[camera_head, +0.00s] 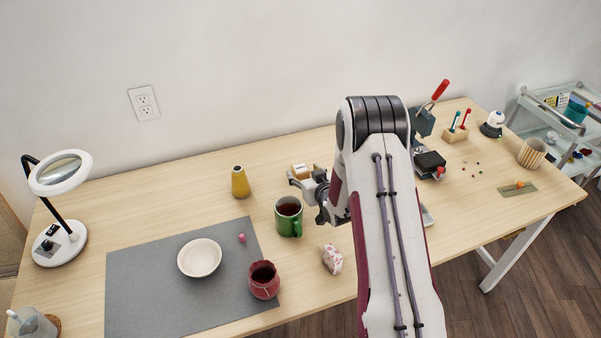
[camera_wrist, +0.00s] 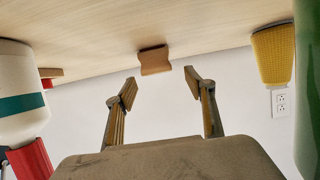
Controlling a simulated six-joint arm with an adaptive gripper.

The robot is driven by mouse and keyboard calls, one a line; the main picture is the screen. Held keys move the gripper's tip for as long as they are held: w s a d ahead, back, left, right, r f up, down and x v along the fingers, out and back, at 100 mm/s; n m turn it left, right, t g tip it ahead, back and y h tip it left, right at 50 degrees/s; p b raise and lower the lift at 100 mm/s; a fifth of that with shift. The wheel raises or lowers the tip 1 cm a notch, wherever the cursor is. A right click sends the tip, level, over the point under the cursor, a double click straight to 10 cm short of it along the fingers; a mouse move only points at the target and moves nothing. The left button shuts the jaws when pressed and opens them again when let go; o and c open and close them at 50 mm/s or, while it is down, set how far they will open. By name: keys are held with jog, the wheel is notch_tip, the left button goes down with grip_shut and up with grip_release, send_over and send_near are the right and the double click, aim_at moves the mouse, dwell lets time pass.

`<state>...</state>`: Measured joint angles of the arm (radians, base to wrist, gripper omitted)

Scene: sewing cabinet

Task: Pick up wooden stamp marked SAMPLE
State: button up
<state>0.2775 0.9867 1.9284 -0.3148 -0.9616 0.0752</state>
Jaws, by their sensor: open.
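A small wooden block (camera_wrist: 155,60), which may be the stamp, rests on the table ahead of my gripper in the wrist view. No SAMPLE marking is readable on it. In the head view a small tan block (camera_head: 300,170) shows just behind my gripper (camera_head: 303,182). I cannot tell for sure that it is the same block. In the wrist view my gripper (camera_wrist: 160,84) is open and empty. The block lies beyond the fingertips, roughly in line with the gap between them and apart from both. My arm hides part of the table.
A green mug (camera_head: 288,216) with dark liquid stands close in front. A white bottle with a teal band (camera_wrist: 22,95) is at the wrist view's left. A floral box (camera_head: 332,259) stands near the front edge.

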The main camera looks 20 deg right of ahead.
aim_at(302, 170)
jog(key=shift+x, duration=1.2)
jog(key=shift+f+x, duration=0.2)
jog(key=shift+x, duration=1.1)
jog(key=shift+d, duration=0.15)
jog(key=c, duration=1.2)
